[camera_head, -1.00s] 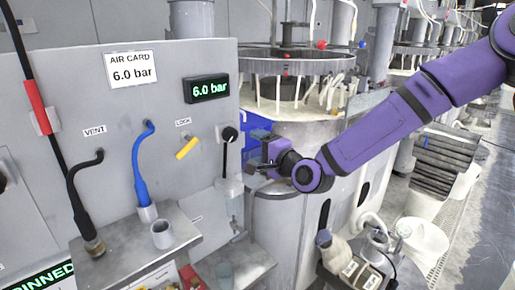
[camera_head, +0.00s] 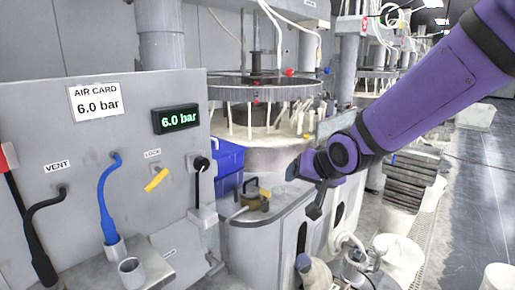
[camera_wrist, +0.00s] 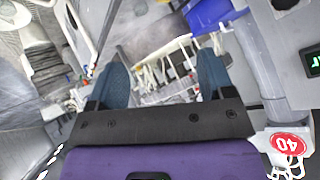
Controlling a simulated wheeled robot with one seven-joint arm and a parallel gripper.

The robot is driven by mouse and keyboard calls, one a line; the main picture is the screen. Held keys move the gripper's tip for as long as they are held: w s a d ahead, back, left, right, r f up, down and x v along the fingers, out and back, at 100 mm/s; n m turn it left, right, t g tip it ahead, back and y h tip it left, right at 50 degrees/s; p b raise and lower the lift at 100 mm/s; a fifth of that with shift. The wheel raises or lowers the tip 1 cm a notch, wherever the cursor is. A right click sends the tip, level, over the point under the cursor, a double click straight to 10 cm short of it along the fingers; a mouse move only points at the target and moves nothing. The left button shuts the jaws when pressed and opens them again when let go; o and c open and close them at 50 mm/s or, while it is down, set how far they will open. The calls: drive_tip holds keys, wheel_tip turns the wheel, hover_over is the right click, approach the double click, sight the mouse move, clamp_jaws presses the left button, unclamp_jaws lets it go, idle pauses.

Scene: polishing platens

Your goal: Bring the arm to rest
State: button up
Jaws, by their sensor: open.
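My purple arm reaches in from the upper right in the head view. My gripper (camera_head: 303,185) hangs in the air in front of the grey platen machine (camera_head: 272,240), to the right of the blue bin (camera_head: 229,160). In the wrist view my gripper (camera_wrist: 163,78) shows two blue-grey fingertips spread wide apart, with nothing between them. The machine and its hoses show blurred and tilted beyond the fingers.
The grey panel (camera_head: 85,140) carries a 6.0 bar display (camera_head: 177,119), a blue hose (camera_head: 105,205) and a yellow lock lever (camera_head: 156,180). A brass-coloured fitting (camera_head: 252,200) sits on the machine ledge.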

drive_tip(key=s+d+r+g+h, duration=0.1)
drive_tip(key=s+d+r, duration=0.3)
drive_tip(key=s+d, duration=0.5)
drive_tip(key=s+d+r+g+h, duration=0.2)
drive_tip(key=s+d+r, duration=0.2)
drive_tip(key=s+d, duration=0.6)
drive_tip(key=s, duration=0.6)
drive_tip(key=shift+s+r+n+g+h, duration=0.25)
drive_tip(key=shift+s+n+g+h, duration=0.05)
drive_tip(key=shift+s+n+h, duration=0.1)
drive_tip(key=shift+w, duration=0.1)
idle(0.8)
